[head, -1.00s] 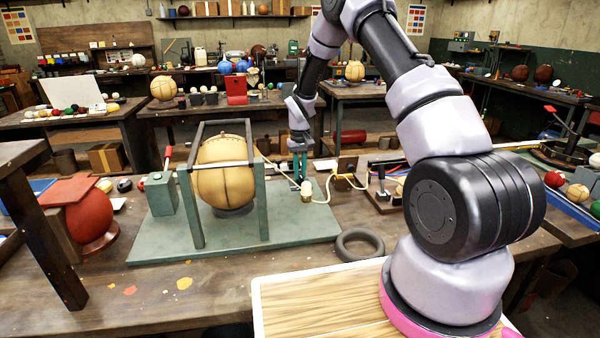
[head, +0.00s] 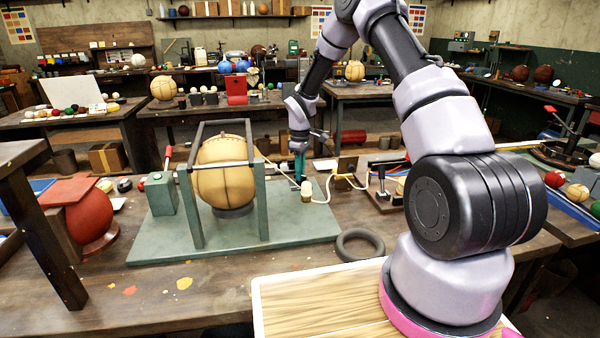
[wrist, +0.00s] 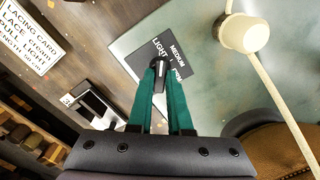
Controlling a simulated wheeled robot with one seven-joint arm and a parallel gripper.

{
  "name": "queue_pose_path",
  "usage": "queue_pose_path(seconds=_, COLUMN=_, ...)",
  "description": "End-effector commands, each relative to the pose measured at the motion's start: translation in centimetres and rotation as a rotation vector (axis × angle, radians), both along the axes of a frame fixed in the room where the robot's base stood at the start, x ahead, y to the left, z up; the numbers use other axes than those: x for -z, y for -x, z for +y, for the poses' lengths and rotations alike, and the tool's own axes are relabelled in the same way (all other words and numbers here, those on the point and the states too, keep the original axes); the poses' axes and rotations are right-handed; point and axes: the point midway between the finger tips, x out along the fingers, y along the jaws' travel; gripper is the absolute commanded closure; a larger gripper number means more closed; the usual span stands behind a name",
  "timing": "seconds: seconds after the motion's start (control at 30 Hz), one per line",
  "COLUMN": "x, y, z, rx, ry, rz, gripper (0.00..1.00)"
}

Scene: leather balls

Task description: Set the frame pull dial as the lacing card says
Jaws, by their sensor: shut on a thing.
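My gripper (wrist: 159,78) has green fingers and is shut on the small black dial knob (wrist: 159,72), which bears a pale line. The knob sits on a dark dial plate (wrist: 176,62) lettered LIGHT, MEDIUM and a partly covered third word that looks like FIRM. I cannot tell surely which word the knob points to. The lacing card (wrist: 30,40) lies at the upper left of the wrist view; it reads LACE cream, and its lower lines are too blurred to read surely. In the head view, my gripper (head: 300,168) is at the right part of the green frame base (head: 285,228).
A tan laced ball (head: 222,178) stands inside the green frame (head: 193,215). A cream-coloured fitting (wrist: 243,33) with a pale cord is right of the dial. A black ring (head: 360,245) lies in front. The front of the bench is mostly clear.

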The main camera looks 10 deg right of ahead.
Motion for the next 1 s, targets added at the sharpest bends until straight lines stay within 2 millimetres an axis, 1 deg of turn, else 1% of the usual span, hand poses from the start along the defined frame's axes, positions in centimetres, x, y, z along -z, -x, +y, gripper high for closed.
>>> queue_pose_path(seconds=0.1, x=-0.08, y=-0.08, z=-0.03, rx=-0.058, ry=0.000, rz=-0.001, gripper=1.00)
queue_pose_path(seconds=0.3, x=-0.09, y=-0.07, z=0.00, rx=-0.121, ry=0.000, rz=-0.001, gripper=1.00)
queue_pose_path(seconds=0.83, x=-0.09, y=-0.09, z=-0.02, rx=-0.146, ry=0.000, rz=-0.002, gripper=1.00)
queue_pose_path(seconds=0.87, x=-0.09, y=-0.09, z=-0.02, rx=-0.146, ry=0.000, rz=-0.002, gripper=0.79)
queue_pose_path(seconds=0.9, x=-0.09, y=-0.09, z=-0.02, rx=-0.146, ry=0.000, rz=-0.002, gripper=0.64)
queue_pose_path(seconds=0.93, x=-0.08, y=-0.08, z=-0.01, rx=-0.146, ry=0.000, rz=-0.002, gripper=0.53)
queue_pose_path(seconds=1.0, x=-0.07, y=-0.07, z=0.00, rx=-0.146, ry=0.000, rz=-0.002, gripper=0.53)
